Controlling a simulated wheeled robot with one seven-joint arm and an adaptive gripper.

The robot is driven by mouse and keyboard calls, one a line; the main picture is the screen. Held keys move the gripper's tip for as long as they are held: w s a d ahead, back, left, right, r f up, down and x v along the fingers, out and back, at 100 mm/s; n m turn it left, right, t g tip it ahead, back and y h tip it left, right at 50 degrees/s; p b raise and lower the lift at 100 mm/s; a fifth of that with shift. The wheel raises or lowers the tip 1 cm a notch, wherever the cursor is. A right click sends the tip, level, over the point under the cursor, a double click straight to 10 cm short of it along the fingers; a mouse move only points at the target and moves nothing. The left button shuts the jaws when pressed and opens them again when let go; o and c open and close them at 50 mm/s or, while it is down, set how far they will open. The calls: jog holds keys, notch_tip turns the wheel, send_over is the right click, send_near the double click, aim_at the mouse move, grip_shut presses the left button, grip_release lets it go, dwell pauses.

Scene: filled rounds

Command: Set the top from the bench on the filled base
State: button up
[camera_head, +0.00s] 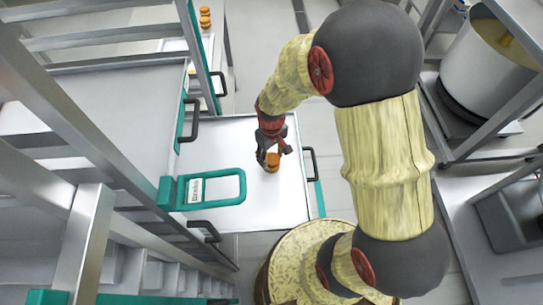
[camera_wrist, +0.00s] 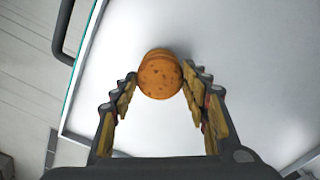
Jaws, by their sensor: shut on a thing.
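My gripper (camera_head: 269,158) is over the white bench top (camera_head: 228,140). In the wrist view my gripper (camera_wrist: 159,88) has its fingertips on either side of an orange-brown round top (camera_wrist: 160,78), shut on it. A second orange-brown edge (camera_wrist: 157,52) shows just behind the top, perhaps the base. The two look in line and close together; I cannot tell whether they touch. In the head view a small brown round (camera_head: 272,167) shows at the fingertips, partly hidden by them. No filling can be made out.
Finished-looking brown rounds (camera_head: 205,17) stand at the far upper left. A teal handle frame (camera_head: 212,188) and dark handles edge the bench. Metal racks stand on the left, and a large pot (camera_head: 487,62) is at the upper right. The bench around the rounds is clear.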

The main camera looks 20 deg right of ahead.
jog(key=shift+f, duration=0.25)
jog(key=o, duration=0.8)
jog(key=shift+o, duration=0.9)
jog(key=o, duration=0.3)
jog(key=shift+o, duration=0.2)
jog(key=shift+r+p, duration=2.45)
jog(key=shift+r, duration=1.05)
